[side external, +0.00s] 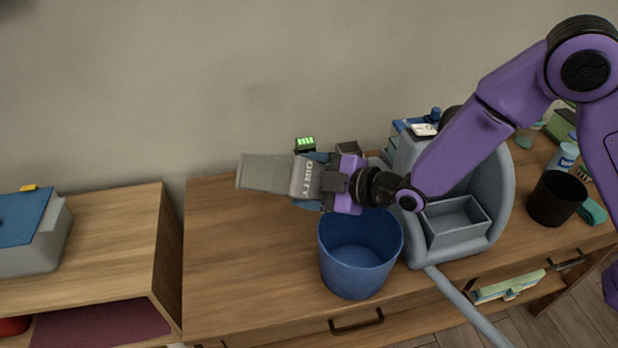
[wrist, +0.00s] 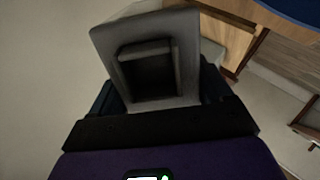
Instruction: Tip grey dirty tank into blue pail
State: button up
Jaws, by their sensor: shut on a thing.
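The grey tank (side external: 266,173), marked DIRTY, is held in my gripper (side external: 326,182) above the wooden cabinet top. It lies on its side, pointing left, up and to the left of the blue pail. In the wrist view the tank (wrist: 150,62) fills the space between the fingers of my gripper (wrist: 155,100), showing a squared recess. My gripper is shut on it. The blue pail (side external: 358,275) stands upright on the cabinet near its front edge, below my wrist. Its visible inside looks empty, though my arm hides part of the far rim.
A grey machine (side external: 488,195) with an empty tray-like bay (side external: 455,222) stands right of the pail, its hose running forward. A black cup (side external: 556,198) stands further right. The cabinet top (side external: 240,275) is clear left of the pail.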

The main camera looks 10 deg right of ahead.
dwell(0.3)
jog(key=shift+f+t+y, duration=0.15)
jog(key=shift+t+y, duration=0.15)
dwell(0.4)
jog(key=shift+f, duration=0.15)
dwell(0.4)
jog(key=shift+d+f+t+y, duration=0.1)
jog(key=shift+f+t+y, duration=0.1)
jog(key=shift+t+y, duration=0.3)
jog(key=shift+s+f+t+y, duration=0.1)
jog(key=shift+f+t+y, duration=0.15)
jog(key=shift+t+y, duration=0.05)
dwell(0.6)
